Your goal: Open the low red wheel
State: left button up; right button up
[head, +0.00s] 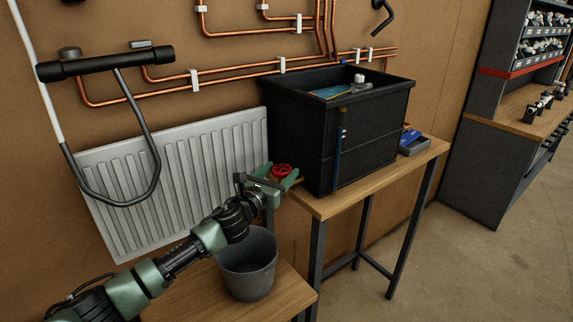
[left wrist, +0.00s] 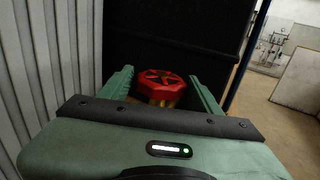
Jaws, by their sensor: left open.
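The red wheel (head: 282,170) sits low, by the lower right corner of the white radiator and beside the black bin. In the left wrist view the red wheel (left wrist: 160,86) has spokes and a brass-coloured part below it. My left gripper (head: 279,177) is open, its green fingers on either side of the wheel. In the left wrist view the wheel lies between the two fingertips of the gripper (left wrist: 163,88). I cannot tell whether the fingers touch the rim. My right gripper is not in view.
A grey bucket (head: 248,264) stands on a low wooden bench (head: 283,292) under my left wrist. A black bin (head: 305,140) stands on a higher wooden table (head: 385,177) just right of the wheel. The radiator (head: 180,175) is close on the left.

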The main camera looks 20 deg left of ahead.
aim_at(286, 167)
pick_arm(q)
jog(key=w, duration=0.1)
jog(key=w+d, duration=0.1)
jog(key=w, duration=0.1)
jog(key=shift+w+f, duration=0.15)
jog(key=shift+w, duration=0.4)
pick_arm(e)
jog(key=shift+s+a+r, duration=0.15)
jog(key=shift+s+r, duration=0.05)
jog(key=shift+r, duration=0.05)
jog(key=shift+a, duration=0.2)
pick_arm(q)
jog(key=c, duration=1.1)
